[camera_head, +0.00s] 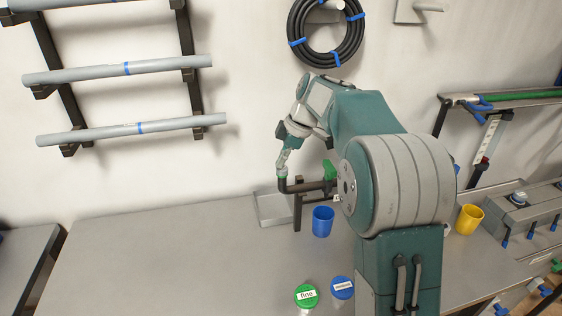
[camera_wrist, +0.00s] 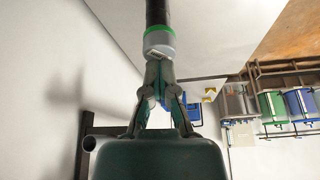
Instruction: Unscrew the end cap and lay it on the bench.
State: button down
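The end cap (camera_wrist: 159,42) is grey with a green ring beside it and sits at the end of a black pipe (camera_wrist: 157,12). In the head view the end cap (camera_head: 282,171) is small, on top of the upturned end of the black pipe (camera_head: 305,187). My gripper (camera_wrist: 158,62) points down at it from above, its two fingers closed in against the cap's end. My gripper also shows in the head view (camera_head: 284,162). The fingertips partly hide the cap's end. The grey bench (camera_head: 170,255) stretches out below, with its left part bare.
A blue cup (camera_head: 322,221) stands in front of the pipe stand. A green-lidded jar (camera_head: 306,295) and a blue-lidded jar (camera_head: 342,287) stand near the front. A yellow cup (camera_head: 469,219) is at right. A shallow grey tray (camera_head: 273,208) lies behind the pipe.

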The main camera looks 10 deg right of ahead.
jog(key=shift+r, duration=0.4)
jog(key=shift+r, duration=2)
